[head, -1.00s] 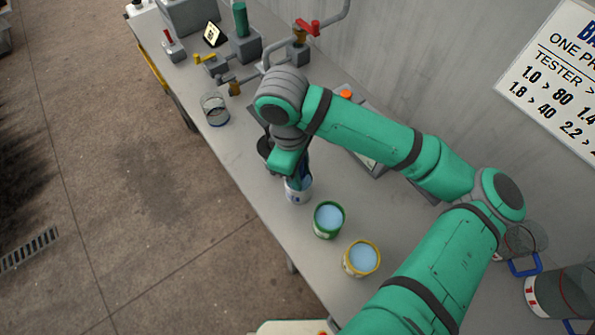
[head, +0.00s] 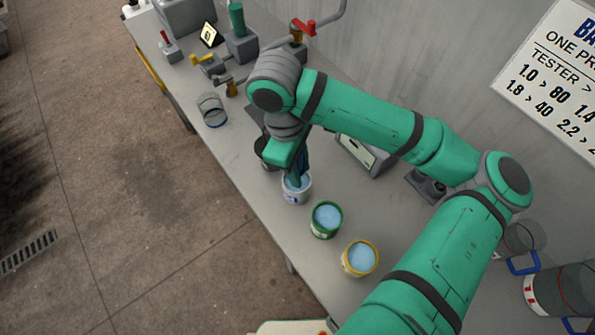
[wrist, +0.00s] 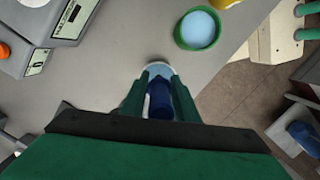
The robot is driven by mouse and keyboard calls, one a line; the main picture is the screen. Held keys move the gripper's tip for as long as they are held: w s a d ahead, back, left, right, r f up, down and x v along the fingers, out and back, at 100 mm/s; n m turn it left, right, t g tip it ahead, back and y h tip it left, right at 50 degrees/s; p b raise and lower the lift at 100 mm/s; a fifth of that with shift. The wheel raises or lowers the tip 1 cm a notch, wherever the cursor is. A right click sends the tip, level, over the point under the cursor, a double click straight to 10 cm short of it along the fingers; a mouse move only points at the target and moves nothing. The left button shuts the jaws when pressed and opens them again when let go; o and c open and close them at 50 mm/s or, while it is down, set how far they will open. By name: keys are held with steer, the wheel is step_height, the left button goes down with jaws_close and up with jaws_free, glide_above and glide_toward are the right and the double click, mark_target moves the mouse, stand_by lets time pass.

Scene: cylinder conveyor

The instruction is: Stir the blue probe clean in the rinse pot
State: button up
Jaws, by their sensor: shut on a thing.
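My gripper (head: 297,178) is shut on the blue probe (wrist: 160,98), which shows dark blue between the green fingers in the wrist view. The fingers point down over a white pot with a blue mark (head: 294,198), with pale blue liquid inside. The pot's rim also shows just beyond the fingers in the wrist view (wrist: 158,66). The probe's lower end is hidden, so I cannot tell its depth in the pot. A green pot (head: 316,231) and a yellow pot (head: 345,262) hold similar liquid. I cannot tell by a label which is the rinse pot.
A dark pot (head: 264,152) stands close behind my gripper, partly hidden. A clear glass vessel (head: 211,108) stands near the table's left edge. A grey tester (head: 362,152) sits beneath my arm. Pipes with a red valve (head: 304,27) stand at the back. Bare table (head: 250,190) lies around the pots.

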mark_target(298, 163)
steer(key=shift+a+r, duration=0.1)
steer(key=shift+r, duration=3.5)
steer(key=shift+f, duration=0.15)
steer(key=shift+f, duration=1.8)
steer(key=shift+f, duration=0.1)
